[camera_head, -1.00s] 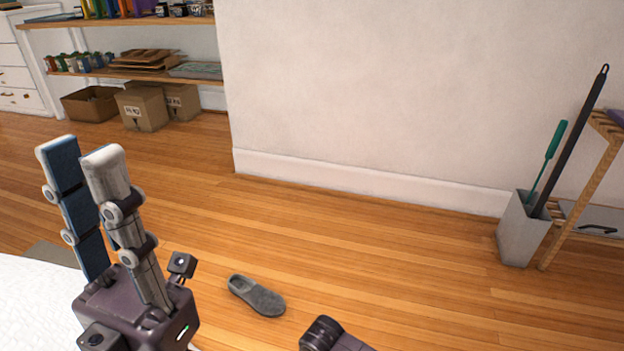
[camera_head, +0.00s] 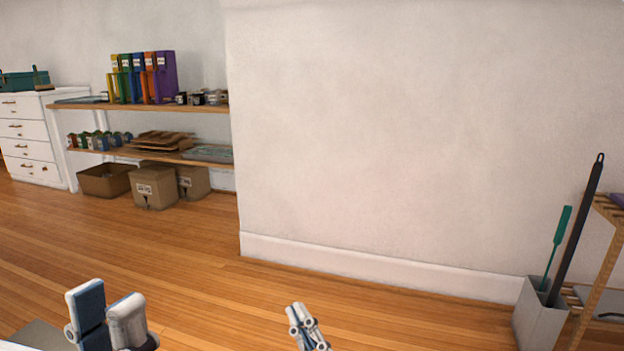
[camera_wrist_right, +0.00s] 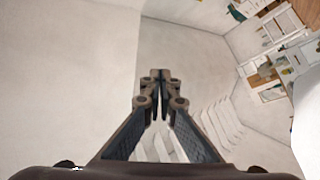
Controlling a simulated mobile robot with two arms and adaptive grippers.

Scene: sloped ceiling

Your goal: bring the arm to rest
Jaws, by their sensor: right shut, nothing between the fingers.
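My left gripper (camera_head: 106,298) stands at the bottom left of the head view, its two fingers pointing up and apart, with nothing seen between them. Its base is cut off by the frame's lower edge. My right gripper (camera_head: 298,312) shows at the bottom middle, small and partly cut off. In the right wrist view its fingertips (camera_wrist_right: 160,76) meet, with nothing between them.
A grey bin (camera_head: 540,318) with long-handled tools stands at the lower right beside a wooden rack (camera_head: 597,285). Cardboard boxes (camera_head: 154,187) sit under shelves at the back left, next to a white drawer unit (camera_head: 30,140). Bare wooden floor (camera_head: 200,270) lies between.

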